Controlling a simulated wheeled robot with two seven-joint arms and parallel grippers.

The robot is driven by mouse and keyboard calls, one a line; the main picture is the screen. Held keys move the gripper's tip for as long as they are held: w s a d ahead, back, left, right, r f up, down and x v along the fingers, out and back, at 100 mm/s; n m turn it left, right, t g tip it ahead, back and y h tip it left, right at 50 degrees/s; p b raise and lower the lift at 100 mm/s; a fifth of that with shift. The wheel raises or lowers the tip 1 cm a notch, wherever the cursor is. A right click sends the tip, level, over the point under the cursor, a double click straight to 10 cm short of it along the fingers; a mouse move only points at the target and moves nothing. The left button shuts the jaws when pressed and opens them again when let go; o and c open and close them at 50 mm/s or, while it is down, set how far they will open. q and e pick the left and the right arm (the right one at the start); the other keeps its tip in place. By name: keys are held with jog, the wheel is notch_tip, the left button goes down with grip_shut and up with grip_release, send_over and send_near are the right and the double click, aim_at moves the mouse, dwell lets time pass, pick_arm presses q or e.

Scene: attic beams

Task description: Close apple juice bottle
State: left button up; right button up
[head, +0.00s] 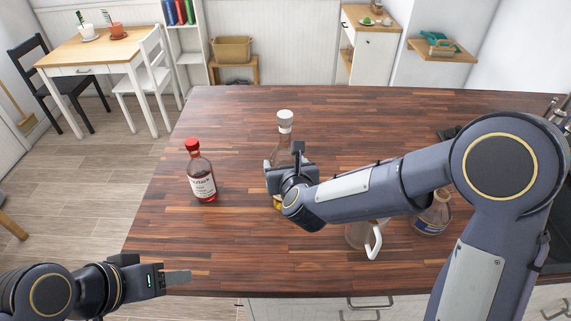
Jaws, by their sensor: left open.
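Three bottles stand upright on the wooden counter (350,120); the labels are too small to tell which is the apple juice. My right gripper's fingers are mostly hidden. My left gripper (184,277) is open and empty off the counter's front left edge.
A glass mug (360,237) with a white handle stands under my right arm. A small yellow thing (277,203) shows just below my right gripper. A table (100,52) with potted plants stands beyond.

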jog(key=o, duration=1.9)
jog(key=shift+f, duration=0.1)
jog(key=shift+c, duration=0.2)
jog(key=b+v, duration=0.1)
jog(key=v, duration=1.1)
jog(key=shift+r, duration=0.25)
